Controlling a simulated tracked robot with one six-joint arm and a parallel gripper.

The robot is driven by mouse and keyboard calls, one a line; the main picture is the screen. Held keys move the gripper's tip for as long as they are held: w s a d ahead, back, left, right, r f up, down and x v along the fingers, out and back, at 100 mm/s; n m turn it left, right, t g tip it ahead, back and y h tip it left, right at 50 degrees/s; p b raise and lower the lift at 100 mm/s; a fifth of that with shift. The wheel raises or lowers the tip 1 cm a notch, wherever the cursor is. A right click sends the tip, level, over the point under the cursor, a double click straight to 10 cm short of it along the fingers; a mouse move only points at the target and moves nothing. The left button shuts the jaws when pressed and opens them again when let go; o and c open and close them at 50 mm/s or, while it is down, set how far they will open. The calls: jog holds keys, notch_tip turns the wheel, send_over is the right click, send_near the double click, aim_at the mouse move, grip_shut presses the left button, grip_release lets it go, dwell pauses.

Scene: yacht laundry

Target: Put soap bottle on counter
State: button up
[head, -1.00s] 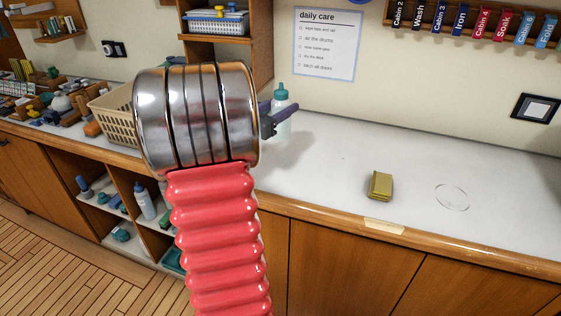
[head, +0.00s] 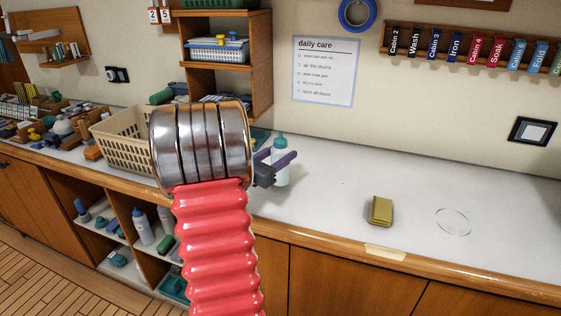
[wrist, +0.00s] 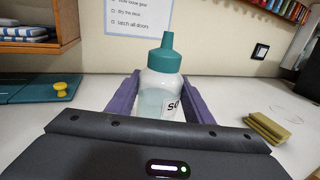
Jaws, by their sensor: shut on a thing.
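The soap bottle is a clear white bottle (head: 281,169) with a teal cap, upright at the back of the counter. In the wrist view the bottle (wrist: 160,93) stands between my two purple fingers, with part of a dark label showing. My gripper (head: 286,158) is shut on it from the left side. The bottle's base is low, at or just above the white counter (head: 335,200); I cannot tell whether it touches. In the wrist view its lower part is hidden by my gripper body. A faint ring outline (head: 453,222) marks the counter to the right.
A yellow-green sponge (head: 380,210) lies near the counter's front edge. A beige basket (head: 122,143) and wooden shelves (head: 262,60) are at the left. In the wrist view a teal board (wrist: 45,87) with a yellow knob lies left of the bottle. The right counter is largely clear.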

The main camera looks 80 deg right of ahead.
jog(key=shift+f, duration=1.3)
jog(key=shift+f, duration=0.1)
jog(key=o, duration=1.2)
jog(key=shift+w+a, duration=0.3)
jog(key=shift+a, duration=0.15)
jog(key=v, duration=1.1)
jog(key=shift+a, duration=0.1)
